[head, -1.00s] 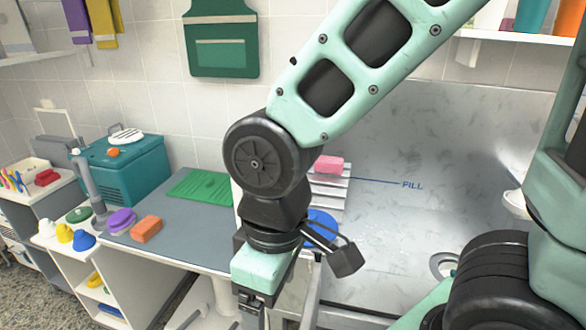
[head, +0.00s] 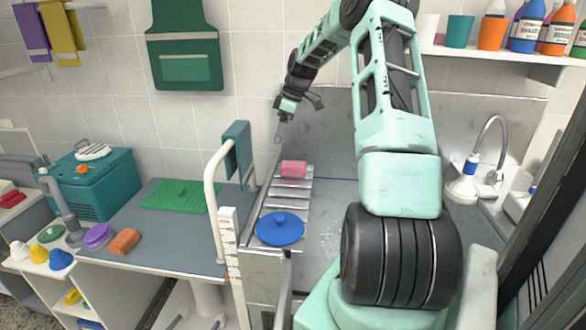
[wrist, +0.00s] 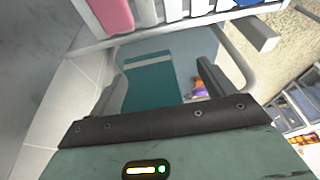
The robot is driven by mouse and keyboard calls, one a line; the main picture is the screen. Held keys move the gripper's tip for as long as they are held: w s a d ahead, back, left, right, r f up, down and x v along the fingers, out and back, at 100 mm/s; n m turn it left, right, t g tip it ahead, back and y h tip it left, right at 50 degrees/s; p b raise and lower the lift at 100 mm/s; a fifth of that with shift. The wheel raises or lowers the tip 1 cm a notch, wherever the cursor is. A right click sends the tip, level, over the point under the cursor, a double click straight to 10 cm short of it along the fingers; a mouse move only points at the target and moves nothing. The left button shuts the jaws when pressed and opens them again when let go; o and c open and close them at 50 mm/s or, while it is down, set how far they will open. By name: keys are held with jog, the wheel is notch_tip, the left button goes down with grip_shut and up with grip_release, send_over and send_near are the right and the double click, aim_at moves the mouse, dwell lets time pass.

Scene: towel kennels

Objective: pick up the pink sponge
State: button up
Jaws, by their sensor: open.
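The pink sponge (head: 293,168) lies on the far end of a pale slatted rack (head: 290,192) in the basin. Its pink edge also shows at the top left of the wrist view (wrist: 112,14), outside the space between the fingers. My gripper (head: 281,131) is above and slightly left of the sponge, apart from it, close to the back wall. In the wrist view my gripper (wrist: 158,82) is open, with nothing between its fingers.
A blue lid (head: 280,229) lies on the rack's near end. A white rail with a teal towel (head: 237,150) stands left of the basin. The grey table (head: 175,228) holds a green mat (head: 180,196) and an orange sponge (head: 124,241). A tap (head: 492,150) stands at right.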

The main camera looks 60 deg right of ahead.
jog(key=s+d+t, duration=0.1)
jog(key=s+d, duration=0.4)
jog(key=d, duration=0.5)
jog(key=p, duration=0.3)
send_near(294, 164)
jog(key=x, duration=0.4)
jog(key=shift+w+f, duration=0.15)
jog(key=shift+f, duration=0.25)
jog(key=p+x, duration=0.3)
jog(key=x, duration=0.1)
jog(key=shift+w+a+f, duration=0.1)
jog(key=shift+w+f, duration=0.2)
jog(key=shift+f, duration=0.4)
jog(key=shift+f+b, duration=0.25)
jog(key=shift+b, duration=0.2)
jog(key=c, duration=1.1)
